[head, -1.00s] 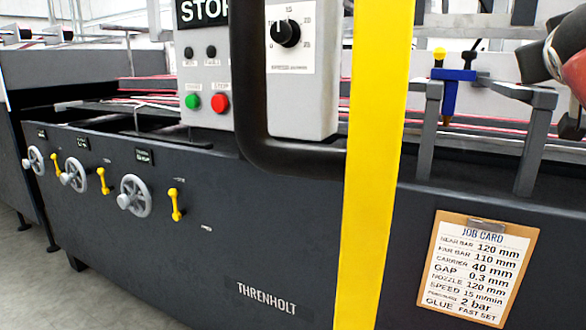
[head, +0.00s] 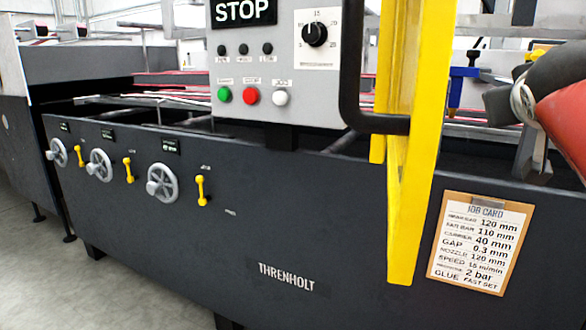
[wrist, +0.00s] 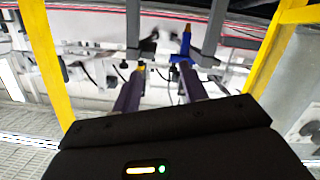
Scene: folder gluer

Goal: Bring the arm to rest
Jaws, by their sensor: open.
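My gripper (wrist: 160,80) shows in the wrist view, its two dark fingers apart with nothing between them. A blue nozzle holder (wrist: 185,58) appears by the tip of the right finger; I cannot tell whether they touch. The same blue holder shows in the head view (head: 457,88), behind the yellow frame. My arm (head: 560,100), red and dark grey, enters the head view at the right edge, in front of the machine's top. The gripper's fingers cannot be made out there.
A yellow frame (head: 428,150) stands upright before the machine (head: 300,220). A grey control panel (head: 290,80) with a black handle (head: 350,90) is left of it. Handwheels (head: 162,183) and yellow levers (head: 201,190) line the front. A job card (head: 473,243) hangs at right. Floor is clear at lower left.

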